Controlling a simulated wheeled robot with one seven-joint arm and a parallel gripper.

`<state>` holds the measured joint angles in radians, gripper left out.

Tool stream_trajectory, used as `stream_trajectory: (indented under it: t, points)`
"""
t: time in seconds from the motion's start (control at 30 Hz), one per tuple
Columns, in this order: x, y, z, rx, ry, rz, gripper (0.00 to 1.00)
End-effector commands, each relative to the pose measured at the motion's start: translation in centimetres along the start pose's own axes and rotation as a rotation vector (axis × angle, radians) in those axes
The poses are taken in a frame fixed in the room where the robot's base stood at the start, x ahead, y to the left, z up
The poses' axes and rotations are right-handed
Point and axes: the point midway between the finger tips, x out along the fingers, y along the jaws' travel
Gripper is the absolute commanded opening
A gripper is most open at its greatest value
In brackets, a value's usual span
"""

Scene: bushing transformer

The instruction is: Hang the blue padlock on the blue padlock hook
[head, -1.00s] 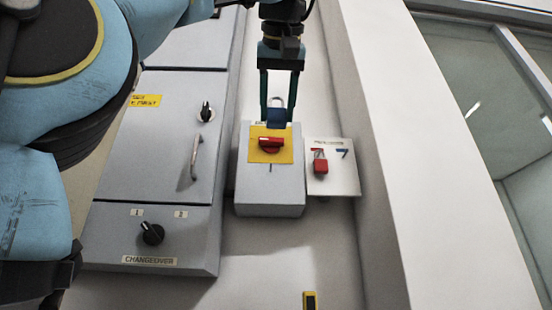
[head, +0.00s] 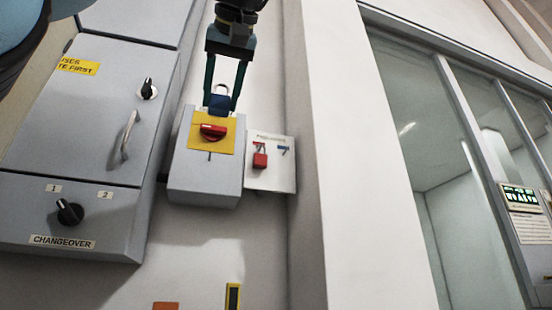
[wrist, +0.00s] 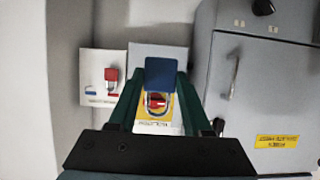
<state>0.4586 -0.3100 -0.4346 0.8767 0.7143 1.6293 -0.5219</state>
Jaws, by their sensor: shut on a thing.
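My gripper (head: 221,101) is shut on the blue padlock (head: 218,104), whose pale shackle points up between the fingers in the head view. In the wrist view the padlock's blue body (wrist: 161,72) shows between the green fingers. The padlock is in front of the top of the grey isolator box (head: 205,187) with the yellow plate and red handle; I cannot tell whether it touches the box. The blue hook (head: 283,150) is on the white padlock board (head: 270,182), to the right in the head view. In the wrist view the blue hook (wrist: 91,93) is left of the padlock.
A red padlock (head: 260,160) hangs on the red hook beside the blue hook. A large grey cabinet (head: 70,125) with knobs and a handle (head: 128,135) stands at the left. A white wall edge (head: 330,150) projects right of the board.

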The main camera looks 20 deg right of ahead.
Motion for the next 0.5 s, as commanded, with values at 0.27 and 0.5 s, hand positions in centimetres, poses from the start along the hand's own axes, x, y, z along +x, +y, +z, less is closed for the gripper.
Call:
stream_trajectory:
  t: [0.27,0.5]
  points:
    - [1.2,1.3,-2.6,0.002,-0.017,-0.005,0.00]
    - [4.2,4.7,-6.5,-0.001,-0.052,-0.014,0.00]
